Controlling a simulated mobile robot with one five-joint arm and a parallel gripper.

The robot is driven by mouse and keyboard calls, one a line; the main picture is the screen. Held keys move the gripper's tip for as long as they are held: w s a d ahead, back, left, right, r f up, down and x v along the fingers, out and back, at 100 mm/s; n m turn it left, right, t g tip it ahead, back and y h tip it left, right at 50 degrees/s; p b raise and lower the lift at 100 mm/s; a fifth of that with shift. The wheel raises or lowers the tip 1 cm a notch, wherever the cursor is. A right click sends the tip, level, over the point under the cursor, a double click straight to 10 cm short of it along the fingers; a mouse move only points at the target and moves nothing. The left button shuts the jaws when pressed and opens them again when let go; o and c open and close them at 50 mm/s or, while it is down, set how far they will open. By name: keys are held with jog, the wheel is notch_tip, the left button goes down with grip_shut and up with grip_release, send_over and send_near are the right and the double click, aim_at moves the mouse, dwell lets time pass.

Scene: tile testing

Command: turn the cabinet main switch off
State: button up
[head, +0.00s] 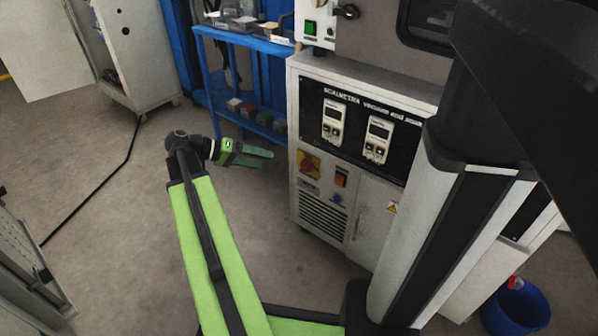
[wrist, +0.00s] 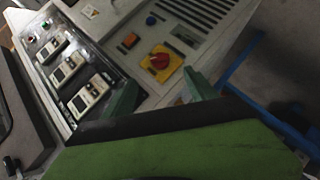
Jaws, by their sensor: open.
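The cabinet (head: 325,196) stands right of centre in the head view, with a black upper panel. Its main switch (head: 308,163) is a red rotary knob on a yellow plate, low on the front at the left. In the wrist view the switch (wrist: 159,61) sits near the middle, its red handle lying roughly across the plate. My gripper (head: 268,157) is open and empty, to the left of the switch in the head view, with its fingers pointing toward the cabinet. In the wrist view the fingers (wrist: 160,95) show on both sides below the switch, apart from it.
An orange rocker switch (head: 341,179) and a blue button (head: 337,198) are beside the main switch, above a vent grille (head: 324,219). A blue shelf rack (head: 236,105) stands behind my gripper. A blue bin (head: 515,308) is at lower right. The floor at left is mostly clear.

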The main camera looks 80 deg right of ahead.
aim_at(300, 170)
jog(key=b+x, duration=0.5)
jog(key=x, duration=0.8)
jog(key=shift+s+d+f, duration=0.1)
jog(key=shift+s+f, duration=0.05)
jog(key=shift+f, duration=0.1)
jog(key=shift+s+d, duration=0.15)
jog(key=shift+s, duration=0.2)
jog(key=shift+f, duration=0.1)
jog(key=c, duration=1.4)
jog(key=b, duration=0.1)
jog(key=f+b, duration=0.1)
jog(key=b, duration=0.1)
jog(key=shift+w+d+n+g, duration=0.15)
jog(key=shift+n+g, duration=0.15)
jog(key=shift+g, duration=0.1)
jog(key=shift+n+g+b, duration=0.3)
jog(key=shift+g+b, duration=0.1)
jog(key=shift+b, duration=0.1)
jog(key=shift+r+g, duration=0.3)
jog(key=shift+r, duration=0.1)
